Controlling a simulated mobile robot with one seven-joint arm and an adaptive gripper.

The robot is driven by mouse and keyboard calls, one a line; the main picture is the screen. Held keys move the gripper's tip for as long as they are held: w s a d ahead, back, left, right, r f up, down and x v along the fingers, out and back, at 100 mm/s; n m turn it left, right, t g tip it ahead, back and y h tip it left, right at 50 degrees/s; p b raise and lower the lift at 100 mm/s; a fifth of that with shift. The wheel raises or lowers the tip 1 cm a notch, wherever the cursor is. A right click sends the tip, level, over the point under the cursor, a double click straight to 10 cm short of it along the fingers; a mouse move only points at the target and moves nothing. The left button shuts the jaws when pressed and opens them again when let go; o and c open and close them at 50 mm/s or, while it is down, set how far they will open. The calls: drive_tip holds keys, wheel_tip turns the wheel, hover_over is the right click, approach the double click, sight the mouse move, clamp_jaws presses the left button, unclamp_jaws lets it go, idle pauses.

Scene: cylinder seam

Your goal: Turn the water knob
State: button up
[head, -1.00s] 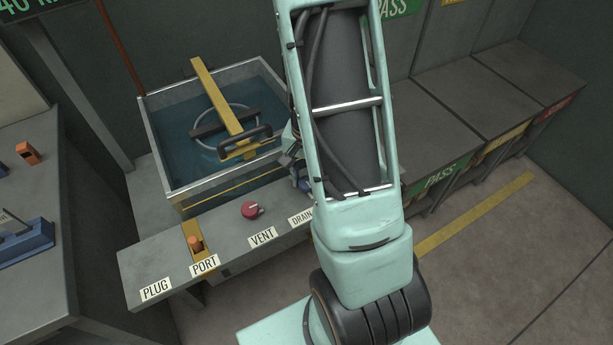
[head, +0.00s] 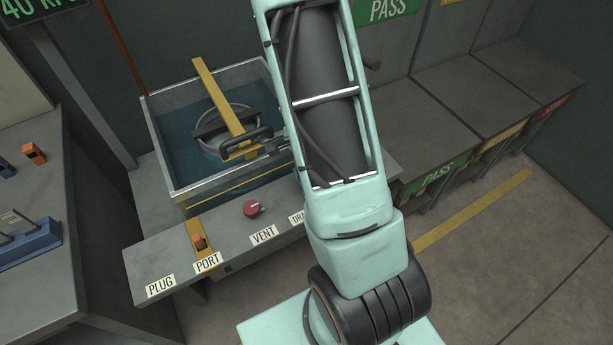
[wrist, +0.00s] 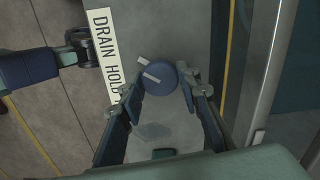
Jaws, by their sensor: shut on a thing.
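In the wrist view a round blue knob (wrist: 158,77) with a pale pointer bar stands on the grey bench by the DRAIN HOLD label (wrist: 106,52). The bar points to the upper left. My gripper (wrist: 158,88) is shut on this knob, one finger on each side. In the head view my arm hides the knob and the gripper. A red knob (head: 252,208) is on the same bench near the VENT label (head: 263,234). The water tank (head: 240,186) stands behind, with a round grey vessel (head: 212,142) in it under a yellow bar (head: 213,88).
An orange-topped fitting (head: 199,242) sits on a yellow strip by the PORT label (head: 208,262). A black handle (head: 248,142) stands over the tank. Side benches lie at left (head: 25,290) and right (head: 470,100). Open floor lies at the right.

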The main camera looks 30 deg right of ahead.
idle(0.4)
drive_tip(key=o, duration=1.1)
drive_tip(key=shift+r, duration=0.1)
wheel_tip(320, 180, up, 12)
drive_tip(key=shift+f, duration=0.1)
